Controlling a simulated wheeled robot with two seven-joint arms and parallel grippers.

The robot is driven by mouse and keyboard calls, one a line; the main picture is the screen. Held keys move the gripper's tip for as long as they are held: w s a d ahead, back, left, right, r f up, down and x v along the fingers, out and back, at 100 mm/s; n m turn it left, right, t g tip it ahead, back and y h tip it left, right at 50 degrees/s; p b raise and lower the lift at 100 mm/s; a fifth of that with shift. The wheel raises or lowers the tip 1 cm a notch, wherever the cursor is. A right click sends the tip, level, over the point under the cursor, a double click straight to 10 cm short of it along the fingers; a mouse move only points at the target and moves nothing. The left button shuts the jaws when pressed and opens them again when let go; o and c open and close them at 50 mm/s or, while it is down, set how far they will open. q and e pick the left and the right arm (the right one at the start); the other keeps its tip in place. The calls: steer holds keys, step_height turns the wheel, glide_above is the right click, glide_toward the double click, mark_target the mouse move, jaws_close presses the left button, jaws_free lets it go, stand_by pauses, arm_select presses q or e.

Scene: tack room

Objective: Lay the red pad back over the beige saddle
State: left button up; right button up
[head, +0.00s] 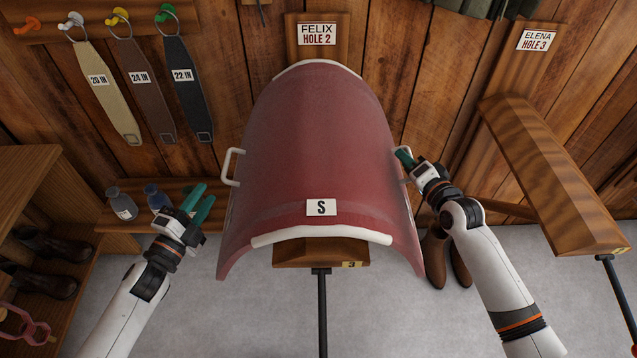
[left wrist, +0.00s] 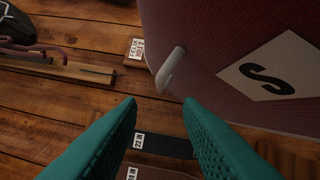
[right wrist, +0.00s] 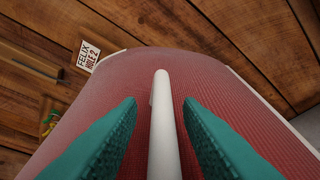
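The red pad (head: 318,130), marked S, hangs as an arch over the wooden rack arm (head: 318,253) below the FELIX HOLE 2 sign. It has a white handle on each side. No beige saddle shows; whether one is under the pad is hidden. My left gripper (head: 206,192) is open and empty, left of and below the left handle (head: 233,167). In the left wrist view that handle (left wrist: 170,70) lies just beyond the fingertips. My right gripper (head: 403,155) is at the right handle. In the right wrist view its open fingers stand either side of the white handle (right wrist: 163,125), with gaps.
An empty rack arm (head: 550,175) juts out at the right under the ELENA HOLE 3 sign (head: 537,40). Straps (head: 110,92) hang on hooks at upper left. Bottles (head: 122,203) stand on a low shelf behind my left gripper. Boots (head: 435,255) stand below my right gripper.

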steer(key=shift+s, duration=0.15)
arm_select(q)
steer(key=shift+s+a, duration=0.2)
steer(key=shift+s, duration=0.3)
arm_select(e)
steer(key=v, duration=1.1)
steer(key=shift+s+d+r, duration=0.15)
steer(key=shift+s+d, duration=0.05)
steer(key=shift+s, duration=0.15)
arm_select(q)
steer(key=shift+s+f, duration=0.1)
steer(key=shift+f, duration=0.05)
